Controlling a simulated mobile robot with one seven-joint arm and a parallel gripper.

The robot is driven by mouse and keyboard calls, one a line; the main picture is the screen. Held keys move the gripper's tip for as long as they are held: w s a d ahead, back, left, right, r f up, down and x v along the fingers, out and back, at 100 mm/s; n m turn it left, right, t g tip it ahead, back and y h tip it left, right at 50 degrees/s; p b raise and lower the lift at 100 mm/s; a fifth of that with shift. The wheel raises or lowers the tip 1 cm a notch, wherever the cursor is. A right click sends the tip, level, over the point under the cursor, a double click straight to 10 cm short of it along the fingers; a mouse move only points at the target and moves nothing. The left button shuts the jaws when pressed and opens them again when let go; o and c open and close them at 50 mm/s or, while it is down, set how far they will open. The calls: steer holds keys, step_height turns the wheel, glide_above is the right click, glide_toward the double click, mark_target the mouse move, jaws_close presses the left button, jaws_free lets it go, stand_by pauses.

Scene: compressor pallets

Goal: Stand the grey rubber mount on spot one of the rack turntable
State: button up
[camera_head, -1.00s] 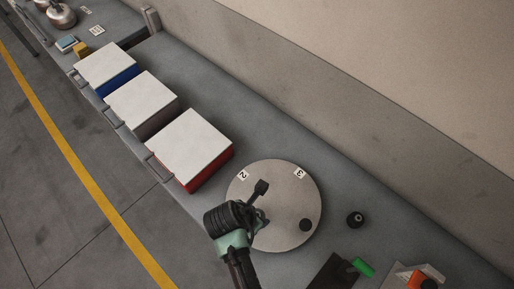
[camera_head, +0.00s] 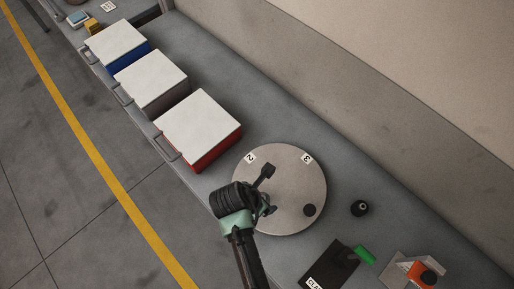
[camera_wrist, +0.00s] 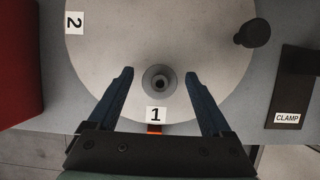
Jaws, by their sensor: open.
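The grey rubber mount (camera_wrist: 159,82) is round with a dark centre hole. In the wrist view it stands upright on the round pale turntable (camera_wrist: 160,30), just inboard of the label 1 (camera_wrist: 156,114). In the head view my arm hides it. My gripper (camera_wrist: 160,72) is open, with one finger on each side of the mount and a visible gap to each. In the head view, my gripper (camera_head: 268,191) is over the near left part of the turntable (camera_head: 300,180). Labels 2 and 3 show there too.
A dark cylinder (camera_head: 309,210) stands on the turntable's right part. A black round part (camera_head: 360,208) stands on the bench beyond it. A black clamp plate (camera_wrist: 296,90) lies to the right. A red box with white top (camera_head: 200,125) stands left of the turntable.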

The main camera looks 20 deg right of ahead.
steer(key=v, duration=1.2)
steer(key=w+a+r+m+t+y, duration=0.1)
steer(key=w+r+m+t, duration=0.4)
steer(key=r, duration=0.5)
steer(key=w+a+r+m+t, duration=0.1)
steer(key=w+r+m+t, duration=0.15)
steer(key=w+r, duration=0.6)
steer(key=w+a+r+m+t+y, duration=0.1)
steer(key=w+a+r+m+t, duration=0.15)
steer(key=w+r+t, duration=0.55)
steer(key=s+r+m+t, duration=0.3)
steer(key=r+m, duration=0.3)
steer(key=r, duration=1.4)
steer(key=s+a+r+m+t+y, duration=0.1)
steer(key=s+r+m+t, duration=0.2)
steer(key=r, duration=0.6)
steer(key=s+a+r+m+t+y, duration=0.1)
steer(key=s+r+m+t, duration=0.2)
steer(key=s+r, duration=0.5)
steer(key=shift+s+r+t, duration=0.2)
steer(key=shift+r+t, duration=0.25)
steer(key=shift+t, duration=0.2)
